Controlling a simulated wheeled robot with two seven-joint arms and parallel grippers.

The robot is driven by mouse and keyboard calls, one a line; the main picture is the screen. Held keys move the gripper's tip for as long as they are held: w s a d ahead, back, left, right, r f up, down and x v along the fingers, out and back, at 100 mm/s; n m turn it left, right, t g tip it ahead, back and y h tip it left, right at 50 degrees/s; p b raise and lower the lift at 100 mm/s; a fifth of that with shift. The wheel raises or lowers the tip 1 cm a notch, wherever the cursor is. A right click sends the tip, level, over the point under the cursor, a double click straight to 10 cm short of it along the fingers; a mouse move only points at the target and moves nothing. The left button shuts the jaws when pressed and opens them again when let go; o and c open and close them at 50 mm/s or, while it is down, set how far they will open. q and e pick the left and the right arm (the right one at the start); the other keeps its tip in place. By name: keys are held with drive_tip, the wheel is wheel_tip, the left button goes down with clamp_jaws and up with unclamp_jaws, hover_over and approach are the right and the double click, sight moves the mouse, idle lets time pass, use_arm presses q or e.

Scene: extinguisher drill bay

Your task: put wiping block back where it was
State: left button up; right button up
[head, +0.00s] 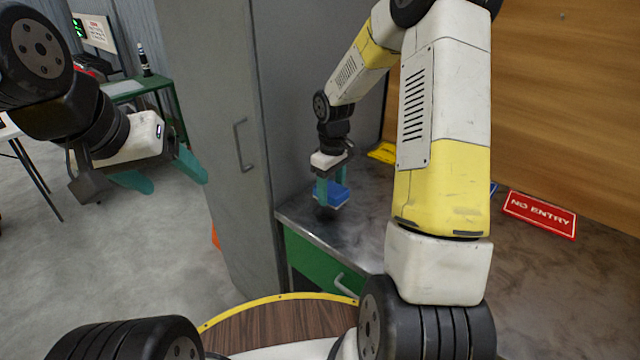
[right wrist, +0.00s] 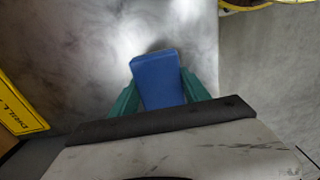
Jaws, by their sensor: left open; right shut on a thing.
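The wiping block is a blue block (head: 332,194) at the left end of the metal worktop (head: 300,217), near its front left corner. My right gripper (head: 331,190) points down and is shut on it. In the right wrist view the block (right wrist: 158,80) sits between the two teal fingers, with the grey worktop (right wrist: 90,60) beneath. I cannot tell whether the block touches the worktop. My left gripper (head: 160,176) is open and empty, over the floor at the left, well away from the block.
A tall grey cabinet (head: 215,120) stands left of the worktop. A red NO ENTRY sign (head: 540,213) lies at the right, and a yellow sign (head: 382,152) lies behind the block. A green drawer (head: 320,268) is under the worktop. A green table (head: 150,88) stands far left.

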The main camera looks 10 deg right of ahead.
sight(331, 186)
drive_tip(key=shift+w+f, duration=0.15)
drive_tip(key=shift+w, duration=0.45)
drive_tip(key=shift+f, duration=1.65)
drive_tip(key=shift+f, duration=0.1)
drive_tip(key=o, duration=1.5)
drive_tip(key=shift+c, duration=0.2)
wheel_tip(331, 186, up, 12)
drive_tip(key=shift+f, duration=0.1)
drive_tip(key=s+a+r+m+t+y, duration=0.1)
drive_tip(key=s+r+m+t, duration=0.2)
drive_tip(key=s+r, duration=0.5)
drive_tip(key=s+a+r+m+t+y, duration=0.1)
drive_tip(key=s+r+m+t, duration=0.2)
drive_tip(key=s+r, duration=0.5)
drive_tip(key=s+m, duration=0.1)
drive_tip(key=s, duration=0.7)
drive_tip(key=shift+s+r, duration=0.15)
drive_tip(key=shift+s, duration=0.05)
